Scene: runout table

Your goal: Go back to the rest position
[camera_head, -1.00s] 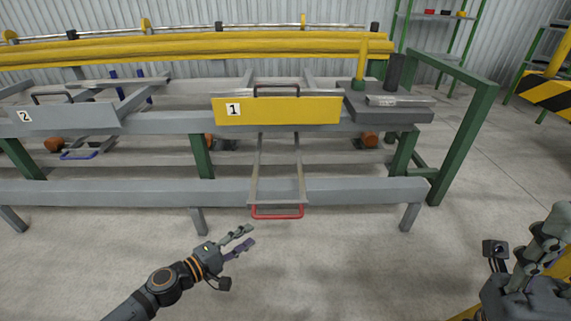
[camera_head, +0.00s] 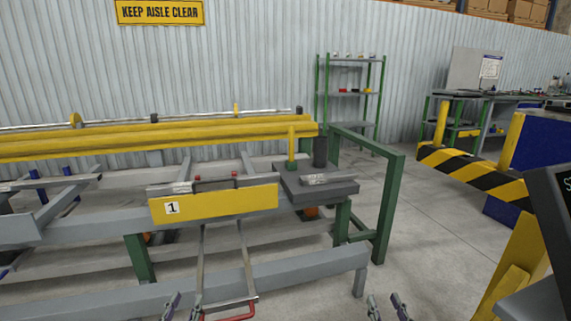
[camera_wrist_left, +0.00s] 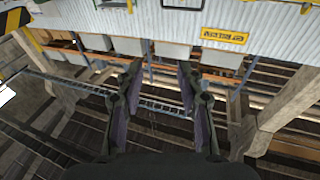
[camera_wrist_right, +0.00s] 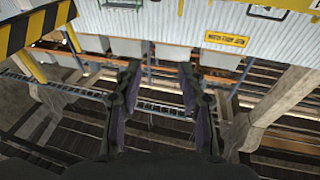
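My left gripper (camera_head: 183,308) shows only its fingertips at the bottom edge of the head view, left of the red handle (camera_head: 232,315). My right gripper (camera_head: 387,308) shows its fingertips at the bottom edge, right of the runout table's front leg. In the left wrist view, the left fingers (camera_wrist_left: 158,75) stand apart with nothing between them. In the right wrist view, the right fingers (camera_wrist_right: 158,75) are likewise apart and empty. The runout table (camera_head: 300,268) stands in front, with a yellow panel (camera_head: 225,206) marked 1.
A grey block (camera_head: 335,189) with a yellow post and a dark cylinder sits at the table's right end. A green frame (camera_head: 384,215) stands beside it. A striped barrier (camera_head: 470,174) and a dark screen (camera_head: 556,200) are at right. Floor (camera_head: 425,245) is clear between.

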